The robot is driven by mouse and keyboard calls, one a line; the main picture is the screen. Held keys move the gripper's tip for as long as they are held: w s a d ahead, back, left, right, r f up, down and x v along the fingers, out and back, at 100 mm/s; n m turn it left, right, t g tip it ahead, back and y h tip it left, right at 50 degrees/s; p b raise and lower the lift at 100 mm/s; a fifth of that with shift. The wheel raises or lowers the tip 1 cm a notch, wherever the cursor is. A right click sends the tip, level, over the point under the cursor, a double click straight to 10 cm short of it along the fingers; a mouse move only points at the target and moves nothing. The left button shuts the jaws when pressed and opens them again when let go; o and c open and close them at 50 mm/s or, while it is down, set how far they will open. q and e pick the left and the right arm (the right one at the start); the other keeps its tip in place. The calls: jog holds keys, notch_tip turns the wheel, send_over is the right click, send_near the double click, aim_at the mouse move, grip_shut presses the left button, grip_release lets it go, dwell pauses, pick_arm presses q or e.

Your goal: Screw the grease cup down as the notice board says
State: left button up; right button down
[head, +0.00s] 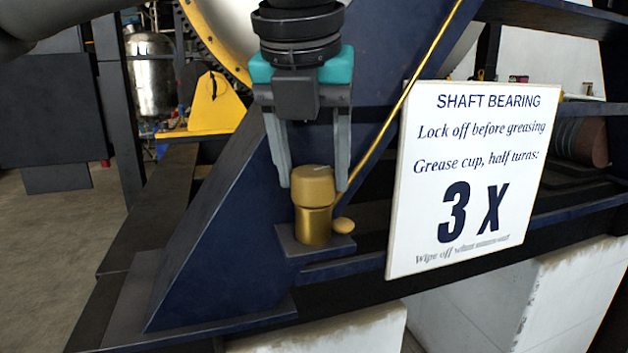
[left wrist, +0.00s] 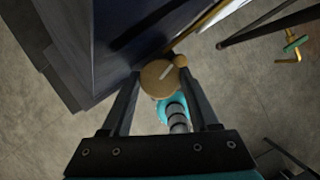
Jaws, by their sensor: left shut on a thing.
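The brass grease cup (head: 313,200) stands upright on a small dark plate on the blue frame. My left gripper (head: 314,188) points down from above, with its grey fingers on either side of the cup's cap, shut on it. In the left wrist view the round cap (left wrist: 158,78) shows between the fingertips (left wrist: 160,80), with a pale line on its top slanting to the upper right. The white notice board (head: 470,180) at the right reads "SHAFT BEARING", "Lock off before greasing", "Grease cup, half turns: 3 X". Its small bottom line begins "Wipe off". My right gripper does not show.
A thin brass pipe (head: 400,103) slants up rightwards behind the cup. A small brass knob (head: 344,226) sits close beside the cup's right side. The sloping blue frame (head: 225,225) stands left of the cup. Open floor (head: 45,260) lies at the far left.

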pick_arm(q)
jog(key=m+h, duration=0.1)
jog(key=m, duration=0.2)
jog(key=shift+a+g, duration=0.1)
jog(key=shift+g, duration=0.2)
jog(key=m+h, duration=0.1)
jog(key=m, duration=0.1)
jog(key=shift+w+m+g, duration=0.1)
jog(key=shift+m+g, duration=0.2)
jog(key=m+p, duration=0.1)
jog(key=m, duration=0.1)
jog(key=shift+a+r+m+g+h, duration=0.1)
jog(key=shift+m+g+h, duration=0.2)
jog(key=shift+m+h, duration=0.1)
jog(key=shift+w+m+g+h+p, duration=0.15)
jog(key=shift+m+g+p, duration=0.2)
jog(key=shift+m+p, duration=0.45)
jog(key=shift+s+m+g+h+p, duration=0.15)
jog(key=shift+m+g+p, duration=0.25)
jog(key=shift+m, duration=0.6)
jog(key=shift+w, duration=0.1)
jog(key=o, duration=1.3)
jog(key=shift+o, duration=0.3)
